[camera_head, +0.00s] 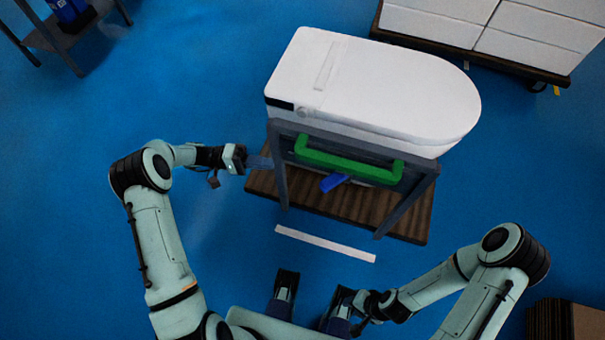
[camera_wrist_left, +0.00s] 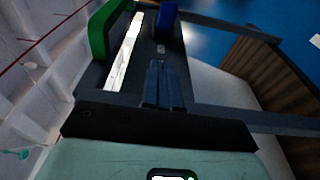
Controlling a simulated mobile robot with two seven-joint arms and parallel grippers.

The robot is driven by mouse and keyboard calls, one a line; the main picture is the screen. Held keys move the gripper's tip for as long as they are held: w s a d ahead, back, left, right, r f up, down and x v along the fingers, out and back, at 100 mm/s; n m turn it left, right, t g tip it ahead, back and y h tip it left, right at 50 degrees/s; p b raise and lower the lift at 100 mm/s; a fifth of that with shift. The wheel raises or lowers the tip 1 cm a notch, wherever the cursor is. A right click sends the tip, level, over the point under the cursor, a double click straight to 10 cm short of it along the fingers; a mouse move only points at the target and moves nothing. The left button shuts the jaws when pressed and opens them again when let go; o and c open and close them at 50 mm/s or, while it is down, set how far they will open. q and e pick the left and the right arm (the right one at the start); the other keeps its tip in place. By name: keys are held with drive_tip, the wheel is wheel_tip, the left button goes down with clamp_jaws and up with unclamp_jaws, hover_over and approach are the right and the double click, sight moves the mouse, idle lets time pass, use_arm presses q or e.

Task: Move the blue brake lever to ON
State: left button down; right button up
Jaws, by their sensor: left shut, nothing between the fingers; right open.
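The blue brake lever (camera_head: 333,182) sits under the green handle (camera_head: 348,159) at the front of the cart. In the left wrist view the blue lever (camera_wrist_left: 167,20) shows at the top, beyond my fingertips and apart from them. My left gripper (camera_head: 264,162) is beside the cart's left front post, pointing right toward the lever. Its fingers (camera_wrist_left: 161,66) are together with nothing between them. My right gripper (camera_head: 343,317) is low in the head view, away from the cart, open and partly hidden by its own wrist. I cannot read any ON marking.
A white toilet (camera_head: 375,85) rests on the cart's grey frame (camera_head: 281,175) above a brown wooden base (camera_head: 345,203). A white floor strip (camera_head: 325,243) lies in front. White boxes (camera_head: 535,30) stand at upper right, and cardboard (camera_head: 570,318) at lower right.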

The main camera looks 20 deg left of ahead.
use_arm(q)
approach(323, 180)
drive_tip(key=w+d, duration=0.3)
drive_tip(key=w, duration=0.1)
drive_tip(key=shift+s+d+f+p, duration=0.25)
drive_tip(key=shift+s+d+p, duration=0.1)
drive_tip(key=shift+s+d, duration=0.35)
drive_tip(key=shift+s+d+f+p, duration=0.2)
drive_tip(key=shift+s+d+p, duration=0.1)
drive_tip(key=shift+s+d, duration=0.35)
